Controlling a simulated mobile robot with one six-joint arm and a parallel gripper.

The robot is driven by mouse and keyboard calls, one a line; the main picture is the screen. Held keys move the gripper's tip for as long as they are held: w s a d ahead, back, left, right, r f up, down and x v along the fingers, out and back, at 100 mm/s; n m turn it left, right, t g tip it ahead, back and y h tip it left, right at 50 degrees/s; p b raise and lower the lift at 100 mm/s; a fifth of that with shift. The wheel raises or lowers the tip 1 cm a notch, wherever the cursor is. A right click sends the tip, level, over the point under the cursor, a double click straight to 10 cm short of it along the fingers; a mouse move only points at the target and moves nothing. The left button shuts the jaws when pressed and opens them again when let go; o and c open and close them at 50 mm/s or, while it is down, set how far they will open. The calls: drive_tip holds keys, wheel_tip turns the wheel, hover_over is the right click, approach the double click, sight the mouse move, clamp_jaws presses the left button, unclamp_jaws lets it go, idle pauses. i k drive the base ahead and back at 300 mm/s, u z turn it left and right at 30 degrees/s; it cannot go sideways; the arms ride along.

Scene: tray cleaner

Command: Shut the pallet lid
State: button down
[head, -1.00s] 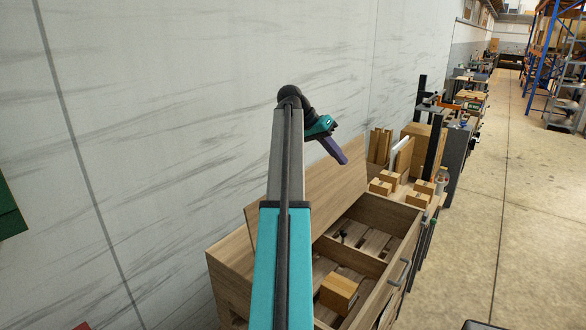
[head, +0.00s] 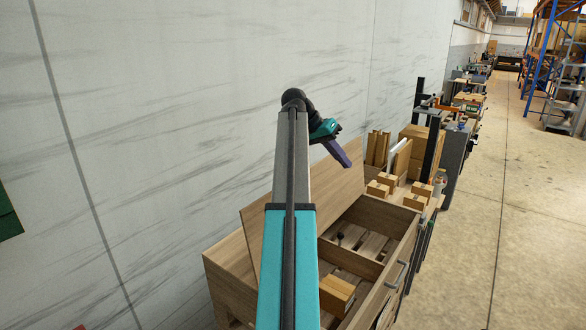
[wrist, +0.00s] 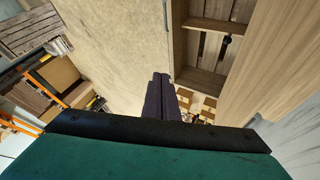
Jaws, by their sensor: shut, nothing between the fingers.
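The pallet lid (head: 340,184) is a wooden panel standing raised and tilted along the wall side of the wooden box (head: 402,262). The box is open, and its slatted floor shows inside. In the wrist view the lid (wrist: 268,70) is at the right, with the open box (wrist: 205,65) beside it. My gripper (head: 346,163) is shut and empty, above the lid's upper edge near its far end. In the wrist view my gripper (wrist: 160,78) points away with its dark fingers together. My arm hides part of the lid and box.
A wooden block (head: 336,294) lies in the near compartment. A divider (head: 350,258) crosses the box. Several blocks and boards (head: 384,180) stand on a bench beyond it. The marble-like wall (head: 170,130) is close at left. The floor (head: 500,220) at right is clear.

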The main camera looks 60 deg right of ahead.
sight(335, 188)
drive_tip(key=z, duration=0.05)
drive_tip(key=i, duration=0.9)
drive_tip(key=u, duration=0.05)
